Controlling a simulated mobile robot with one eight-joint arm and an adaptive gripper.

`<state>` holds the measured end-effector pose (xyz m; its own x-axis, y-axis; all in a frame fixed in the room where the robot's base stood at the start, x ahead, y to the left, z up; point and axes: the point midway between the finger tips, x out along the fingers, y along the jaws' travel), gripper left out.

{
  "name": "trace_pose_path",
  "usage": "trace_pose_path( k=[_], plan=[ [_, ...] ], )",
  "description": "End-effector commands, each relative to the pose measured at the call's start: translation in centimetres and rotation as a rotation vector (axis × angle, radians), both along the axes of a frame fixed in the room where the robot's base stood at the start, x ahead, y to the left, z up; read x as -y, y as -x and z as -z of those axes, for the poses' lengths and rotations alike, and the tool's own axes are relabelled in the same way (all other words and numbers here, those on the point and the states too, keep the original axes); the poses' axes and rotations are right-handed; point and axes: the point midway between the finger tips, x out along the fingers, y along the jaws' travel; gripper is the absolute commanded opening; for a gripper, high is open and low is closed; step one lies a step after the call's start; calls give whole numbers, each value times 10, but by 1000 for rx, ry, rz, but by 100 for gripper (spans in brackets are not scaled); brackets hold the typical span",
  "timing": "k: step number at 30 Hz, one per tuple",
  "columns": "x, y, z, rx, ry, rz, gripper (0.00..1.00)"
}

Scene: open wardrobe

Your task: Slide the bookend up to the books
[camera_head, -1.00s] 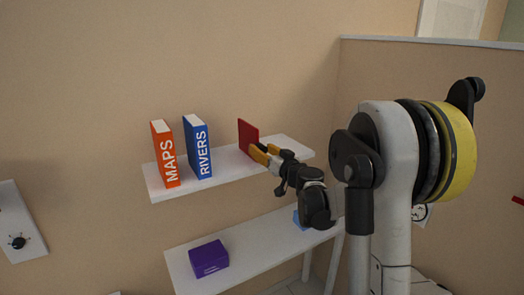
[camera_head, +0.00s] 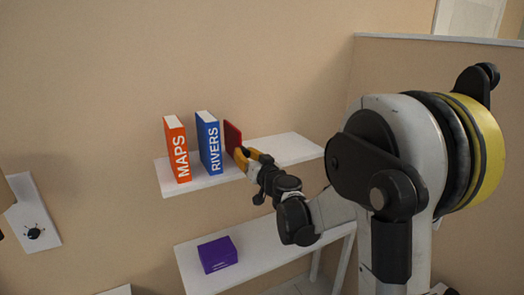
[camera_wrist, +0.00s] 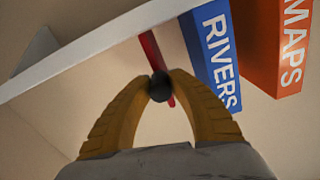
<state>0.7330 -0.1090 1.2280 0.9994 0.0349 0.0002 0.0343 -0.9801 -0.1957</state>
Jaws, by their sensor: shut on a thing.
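The red bookend (camera_head: 232,138) stands upright on the upper white shelf (camera_head: 285,150), just right of the blue RIVERS book (camera_head: 209,143). The orange MAPS book (camera_head: 176,149) stands to the left of RIVERS with a gap between them. My gripper (camera_head: 243,158) is shut at the front of the bookend. In the wrist view, the yellow fingers (camera_wrist: 160,88) close around a dark round knob at the edge of the red bookend (camera_wrist: 152,52). A narrow gap seems to show between the bookend and RIVERS (camera_wrist: 209,55); the exact contact is hard to tell.
A lower white shelf (camera_head: 270,245) carries a purple box (camera_head: 217,254). The upper shelf is bare to the right of the bookend. A white panel with a black knob (camera_head: 34,232) is at far left.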

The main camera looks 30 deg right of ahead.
Motion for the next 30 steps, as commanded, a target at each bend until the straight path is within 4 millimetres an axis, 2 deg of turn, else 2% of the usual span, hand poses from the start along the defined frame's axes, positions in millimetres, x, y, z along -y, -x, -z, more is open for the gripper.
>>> trace_pose_path(
  k=[1,3,7,12,21,22,24,30],
  plan=[
    [-13,1,1,0,1,-4,0],
    [-25,1,1,0,1,-3,0],
    [-41,2,1,-1,1,-2,0],
    [-49,2,1,0,1,0,0],
    [-50,2,1,0,1,1,0],
    [-50,2,1,0,1,1,25],
    [-49,2,1,0,1,1,46],
    [-49,2,0,0,0,1,46]
  ],
)
